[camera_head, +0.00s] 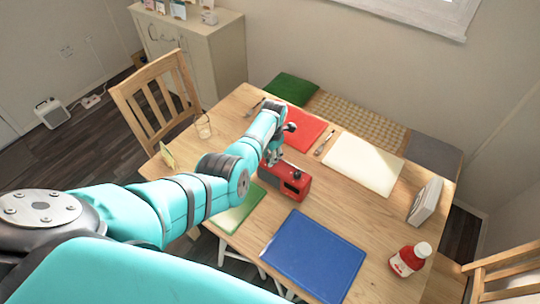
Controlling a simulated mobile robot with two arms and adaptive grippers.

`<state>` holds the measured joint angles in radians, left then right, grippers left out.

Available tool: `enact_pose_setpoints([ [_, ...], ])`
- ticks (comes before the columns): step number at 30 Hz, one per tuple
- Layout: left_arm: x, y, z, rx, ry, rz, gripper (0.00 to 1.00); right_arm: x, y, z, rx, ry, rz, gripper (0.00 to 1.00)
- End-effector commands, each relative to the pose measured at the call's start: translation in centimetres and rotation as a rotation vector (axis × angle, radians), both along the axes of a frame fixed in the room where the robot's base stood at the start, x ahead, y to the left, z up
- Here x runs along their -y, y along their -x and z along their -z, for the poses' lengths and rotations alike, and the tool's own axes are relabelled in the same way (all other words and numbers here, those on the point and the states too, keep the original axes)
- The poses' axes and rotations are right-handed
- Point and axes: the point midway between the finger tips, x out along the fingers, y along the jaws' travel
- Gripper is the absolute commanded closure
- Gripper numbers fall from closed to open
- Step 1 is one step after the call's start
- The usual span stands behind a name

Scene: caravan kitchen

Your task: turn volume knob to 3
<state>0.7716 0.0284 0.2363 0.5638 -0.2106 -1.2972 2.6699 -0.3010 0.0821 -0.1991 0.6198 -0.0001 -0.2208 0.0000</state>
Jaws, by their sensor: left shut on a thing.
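A small red radio (291,184) with a dark front stands near the middle of the wooden table. My left arm reaches in from the left, and its gripper (272,157) is at the radio's far left end, shut on what seems to be the volume knob. The knob and its setting are hidden behind my arm and gripper. My right gripper is not in view.
Around the radio lie a red mat (306,133), a white mat (363,163), a blue mat (313,257) and a green mat (238,212). A red bottle with a white cap (409,260) and a white boxy object (425,200) stand at right. A glass (203,128) stands at left.

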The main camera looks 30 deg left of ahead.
Motion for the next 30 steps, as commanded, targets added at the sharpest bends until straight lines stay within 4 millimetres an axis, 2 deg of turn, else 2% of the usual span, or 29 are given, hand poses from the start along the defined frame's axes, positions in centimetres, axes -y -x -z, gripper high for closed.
enact_pose_setpoints([
  [2, 0.0, 0.0, 0.0, 0.000, 0.000, 0.000, 1.00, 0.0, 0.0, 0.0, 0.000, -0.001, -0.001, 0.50],
  [14, 0.0, 0.0, 0.0, 0.000, 0.001, 0.058, 1.00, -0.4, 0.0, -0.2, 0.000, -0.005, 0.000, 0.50],
  [20, 0.0, 0.0, -0.1, 0.001, 0.002, 0.185, 1.00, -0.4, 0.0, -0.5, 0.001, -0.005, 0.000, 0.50],
  [30, 0.0, 0.1, -0.1, 0.000, 0.001, 0.498, 1.00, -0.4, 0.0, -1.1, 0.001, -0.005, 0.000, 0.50],
])
